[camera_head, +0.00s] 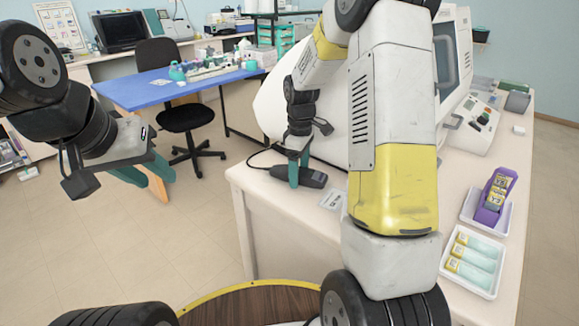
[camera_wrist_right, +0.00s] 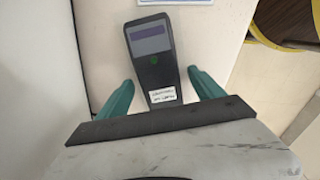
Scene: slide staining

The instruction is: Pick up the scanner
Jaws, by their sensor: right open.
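The scanner (camera_head: 313,178) is a dark handheld device with a cable, lying on the white table near its left corner. In the wrist view the open right gripper (camera_wrist_right: 160,85) has one finger on each side of the scanner's label end, with gaps between. My left gripper (camera_head: 150,180) hangs over the floor at the left, its teal fingers apart and empty.
A large white machine (camera_head: 285,105) stands behind the scanner on the table. A small card (camera_head: 332,200) lies to the scanner's right. A tray with a purple holder (camera_head: 493,198) and a tray with several slide boxes (camera_head: 472,262) stand at the right. A blue table (camera_head: 170,88) is farther back.

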